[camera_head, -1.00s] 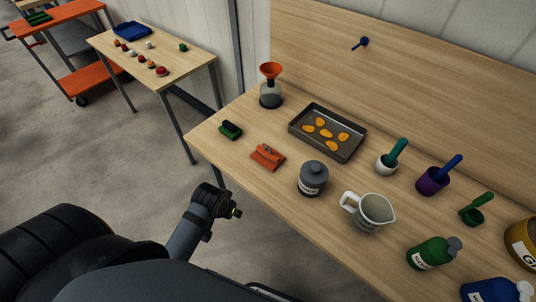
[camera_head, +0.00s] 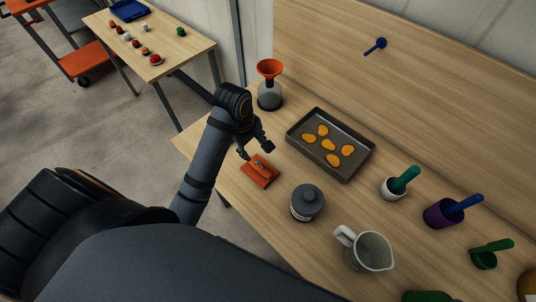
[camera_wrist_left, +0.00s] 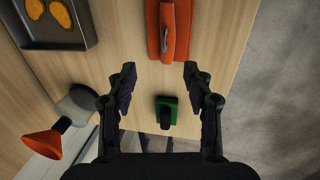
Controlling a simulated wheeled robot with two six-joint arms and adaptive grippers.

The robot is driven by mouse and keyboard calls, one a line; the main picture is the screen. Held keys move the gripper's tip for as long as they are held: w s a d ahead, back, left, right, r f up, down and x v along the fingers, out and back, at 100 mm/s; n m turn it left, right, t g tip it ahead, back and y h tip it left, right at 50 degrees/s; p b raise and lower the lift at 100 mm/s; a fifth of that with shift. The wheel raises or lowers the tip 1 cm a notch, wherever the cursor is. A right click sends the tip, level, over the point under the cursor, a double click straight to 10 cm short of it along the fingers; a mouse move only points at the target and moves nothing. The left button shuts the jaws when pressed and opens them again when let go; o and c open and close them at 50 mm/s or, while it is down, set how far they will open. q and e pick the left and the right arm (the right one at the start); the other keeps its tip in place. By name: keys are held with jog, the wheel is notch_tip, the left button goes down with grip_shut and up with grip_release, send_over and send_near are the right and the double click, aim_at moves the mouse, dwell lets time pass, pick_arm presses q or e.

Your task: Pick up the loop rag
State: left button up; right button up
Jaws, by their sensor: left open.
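An orange folded piece (camera_head: 261,172), which looks like the loop rag, lies flat on the wooden workbench near its front edge. It also shows at the top of the left wrist view (camera_wrist_left: 180,35), with a small grey part on it. My left gripper (camera_head: 256,150) is open and empty above the bench, just behind the orange piece in the head view. In the left wrist view its fingers (camera_wrist_left: 159,73) are spread apart, with the orange piece beyond the tips. A green block with a dark top (camera_wrist_left: 172,103) shows lower between the fingers; my arm hides it in the head view.
A flask with an orange funnel (camera_head: 269,85) stands close behind my left gripper. A baking tray (camera_head: 300,151), a grey lidded jar (camera_head: 307,203) and a pitcher (camera_head: 368,250) stand to the right. A blue-handled tool (camera_head: 375,47) is on the back panel.

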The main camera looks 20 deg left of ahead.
pick_arm(q)
jog(key=b, duration=0.6)
send_over(259, 166)
jog(key=f, duration=0.3)
jog(key=s+f, duration=0.1)
jog(key=f, duration=0.1)
jog(key=shift+a, duration=0.3)
notch_tip(259, 166, down, 2)
jog(key=shift+d+f+b, duration=0.1)
jog(key=shift+d+b, duration=0.05)
jog(key=shift+b, duration=0.65)
jog(key=shift+w+d+f, duration=0.1)
jog(key=shift+w+f, duration=0.15)
jog(key=shift+f, duration=0.4)
jog(key=shift+w+d+f, duration=0.1)
jog(key=shift+w+f, duration=0.1)
jog(key=shift+f, duration=0.4)
jog(key=shift+s+a+r, duration=0.1)
jog(key=shift+s, duration=0.05)
jog(key=c, duration=0.3)
grip_shut()
pick_arm(e)
notch_tip(259, 166, down, 7)
jog(key=s, duration=0.2)
jog(key=shift+s+f, duration=0.15)
jog(key=shift+s, duration=0.25)
